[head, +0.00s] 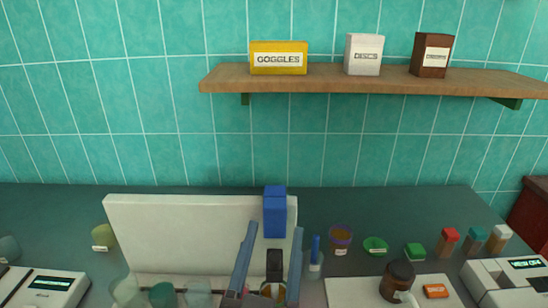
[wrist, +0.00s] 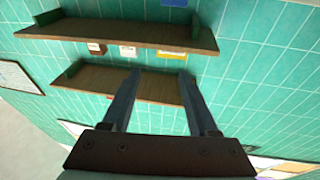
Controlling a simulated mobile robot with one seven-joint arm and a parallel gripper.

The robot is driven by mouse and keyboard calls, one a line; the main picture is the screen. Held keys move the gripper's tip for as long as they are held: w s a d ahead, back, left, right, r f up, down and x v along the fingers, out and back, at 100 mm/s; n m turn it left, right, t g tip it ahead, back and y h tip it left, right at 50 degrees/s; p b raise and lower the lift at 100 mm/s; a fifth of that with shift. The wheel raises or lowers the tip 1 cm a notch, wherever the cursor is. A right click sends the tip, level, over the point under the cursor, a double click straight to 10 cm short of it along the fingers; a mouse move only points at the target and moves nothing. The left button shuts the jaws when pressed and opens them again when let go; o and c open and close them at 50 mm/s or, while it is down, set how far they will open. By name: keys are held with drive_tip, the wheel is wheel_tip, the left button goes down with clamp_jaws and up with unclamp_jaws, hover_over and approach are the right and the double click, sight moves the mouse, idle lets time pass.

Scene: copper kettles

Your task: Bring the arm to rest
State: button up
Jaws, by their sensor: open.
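My gripper (wrist: 158,73) shows in the wrist view with its two long blue-grey fingers well apart and nothing between them. The fingers point toward the tiled wall and its shelves, clear of any contact I can see. In the head view my gripper (head: 273,228) is at the bottom centre, above the front of the counter, its fingers angled upward. A blue box (head: 275,212) appears behind the fingertips there. My arm behind the gripper is mostly out of view.
A wooden shelf (head: 330,82) carries a yellow goggles box (head: 279,58), a white box (head: 364,55) and a brown box (head: 431,56). A white panel (head: 165,228) stands on the counter. Right are a brown bottle (head: 397,278), several small jars and a device (head: 510,280). Another device (head: 45,285) stands left.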

drive_tip(key=s+r+n+t+y+p, duration=0.1)
drive_tip(key=s+r+t+y+p, duration=0.2)
drive_tip(key=r, duration=1.5)
drive_tip(key=s+r+n+t+p, duration=0.1)
drive_tip(key=s+r+n+t, duration=0.2)
drive_tip(key=r, duration=1.4)
wheel_tip(320, 180, down, 44)
drive_tip(key=s+m+t+b, duration=0.1)
drive_tip(key=s+b, duration=0.1)
drive_tip(key=b, duration=4.2)
drive_tip(key=shift+d+b, duration=0.2)
drive_tip(key=shift+b, duration=0.1)
drive_tip(key=shift+f, duration=0.1)
drive_tip(key=shift+y, duration=0.3)
